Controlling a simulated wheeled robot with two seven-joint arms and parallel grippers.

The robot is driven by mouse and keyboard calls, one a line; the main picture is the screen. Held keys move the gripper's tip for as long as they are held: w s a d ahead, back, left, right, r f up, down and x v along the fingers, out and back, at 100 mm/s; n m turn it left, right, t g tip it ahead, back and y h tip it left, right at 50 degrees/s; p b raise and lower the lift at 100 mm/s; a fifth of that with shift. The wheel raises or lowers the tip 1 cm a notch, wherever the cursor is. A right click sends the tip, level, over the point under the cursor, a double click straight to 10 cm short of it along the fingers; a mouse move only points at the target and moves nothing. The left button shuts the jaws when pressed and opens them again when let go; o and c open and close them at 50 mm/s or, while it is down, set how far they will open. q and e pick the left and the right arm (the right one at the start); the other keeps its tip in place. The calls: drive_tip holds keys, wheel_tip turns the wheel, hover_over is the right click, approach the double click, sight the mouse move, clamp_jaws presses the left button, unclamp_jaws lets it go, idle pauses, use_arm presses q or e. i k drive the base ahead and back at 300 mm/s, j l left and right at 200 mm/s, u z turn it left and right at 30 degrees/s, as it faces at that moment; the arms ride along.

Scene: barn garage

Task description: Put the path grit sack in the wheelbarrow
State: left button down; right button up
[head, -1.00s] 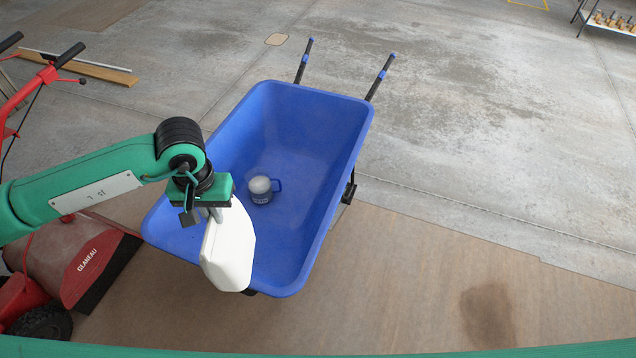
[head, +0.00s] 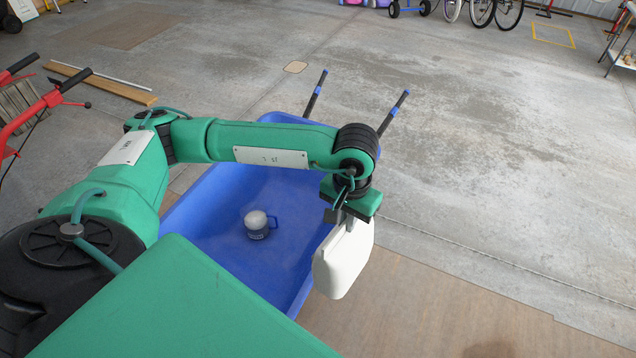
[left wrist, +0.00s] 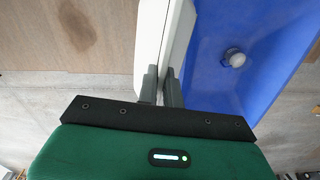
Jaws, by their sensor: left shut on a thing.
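The path grit sack, a plain white block-like pack (head: 343,260) with no label showing, hangs from my left gripper (head: 345,218). That gripper is shut on its top edge. In the head view the sack overlaps the right rim of the blue wheelbarrow (head: 205,215). In the left wrist view the white sack (left wrist: 163,35) hangs between the fingers (left wrist: 161,88), with the blue tray (left wrist: 215,75) on its right and brown board on its left. It appears raised, but its height over the rim is unclear. My left arm hides part of the tray. My right gripper is out of view.
A red machine with handlebars (head: 45,105) stands at the left, near planks (head: 105,85). Concrete floor to the right is clear. Bicycles (head: 490,10) stand far back.

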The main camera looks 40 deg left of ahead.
sight(288, 244)
drive_tip(key=i+l+u, duration=0.1)
drive_tip(key=i, duration=0.35)
drive_tip(key=i+l, duration=0.1)
drive_tip(key=i, duration=0.4)
drive_tip(key=i+u, duration=0.45)
drive_tip(key=u, duration=0.25)
drive_tip(key=i+l+u, duration=0.1)
drive_tip(key=i+u, duration=0.35)
drive_tip(key=u, duration=0.6)
drive_tip(key=i+u, duration=0.1)
drive_tip(key=u, duration=0.2)
